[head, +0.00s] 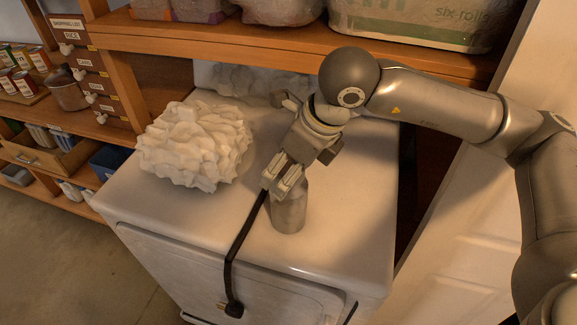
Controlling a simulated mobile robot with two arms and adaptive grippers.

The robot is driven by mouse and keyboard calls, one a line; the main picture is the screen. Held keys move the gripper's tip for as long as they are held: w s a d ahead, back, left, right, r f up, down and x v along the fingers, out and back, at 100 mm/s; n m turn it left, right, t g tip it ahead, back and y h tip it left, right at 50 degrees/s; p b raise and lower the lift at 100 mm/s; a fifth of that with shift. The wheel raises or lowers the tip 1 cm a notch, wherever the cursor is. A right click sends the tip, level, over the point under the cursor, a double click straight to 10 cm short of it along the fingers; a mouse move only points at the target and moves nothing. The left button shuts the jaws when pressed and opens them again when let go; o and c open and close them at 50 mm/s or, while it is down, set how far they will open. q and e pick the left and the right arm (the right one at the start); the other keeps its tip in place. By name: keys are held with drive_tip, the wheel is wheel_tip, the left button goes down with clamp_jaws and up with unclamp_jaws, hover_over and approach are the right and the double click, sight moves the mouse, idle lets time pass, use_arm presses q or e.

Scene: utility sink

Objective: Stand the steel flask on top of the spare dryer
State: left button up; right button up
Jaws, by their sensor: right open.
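The steel flask (289,212) is a plain grey cylinder standing upright on the white top of the spare dryer (345,225), right of the middle. My right gripper (284,180) is open and right at the flask's upper part, which it partly hides. I cannot tell whether the fingers touch the flask. My left gripper is not in view.
A lumpy white heap (195,145) lies on the dryer left of the flask. A wooden shelf (280,38) with packages overhangs the back. The dryer's front right top is clear.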

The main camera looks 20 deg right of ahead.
drive_tip(key=shift+d+r, duration=0.1)
drive_tip(key=shift+r, duration=0.25)
drive_tip(key=b+v, duration=0.2)
drive_tip(key=v, duration=0.9)
drive_tip(key=shift+s+r+b, duration=0.15)
drive_tip(key=shift+b, duration=0.25)
